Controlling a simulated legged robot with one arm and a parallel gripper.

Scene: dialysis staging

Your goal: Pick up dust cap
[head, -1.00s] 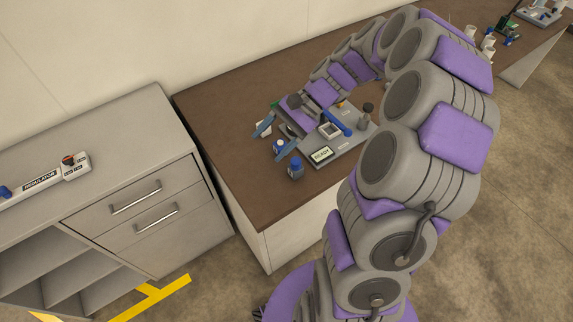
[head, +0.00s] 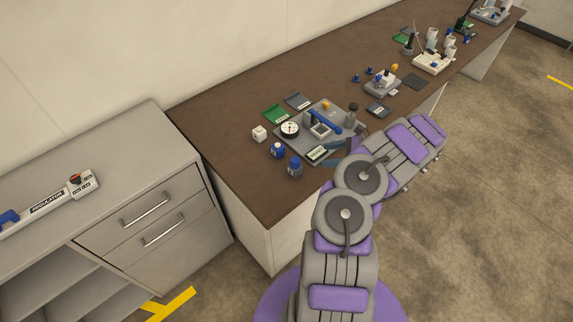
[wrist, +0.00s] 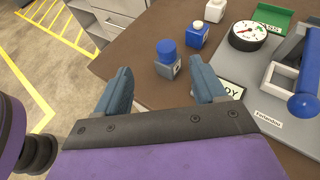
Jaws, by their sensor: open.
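No part is labelled as a dust cap, so I cannot tell for certain which one it is. A round blue cap (wrist: 166,50) sits on a small grey labelled block (wrist: 168,69) near the table's front edge; the head view shows this blue-topped piece (head: 295,162) too. My gripper (wrist: 160,67) is open and empty, its two blue fingers pointing toward that piece, which appears between and just beyond the tips. In the head view my gripper (head: 326,154) is right of the piece, by the READY display (head: 316,153). A blue block with a pale top (wrist: 195,34) stands behind.
A grey fixture plate (head: 345,148) carries a dial gauge (head: 289,129) and a blue lever (head: 323,121). A white block (head: 259,133), green tray (head: 276,114) and grey tray (head: 298,101) surround it. The brown tabletop (head: 215,125) at left is clear. A grey cabinet (head: 130,150) stands left.

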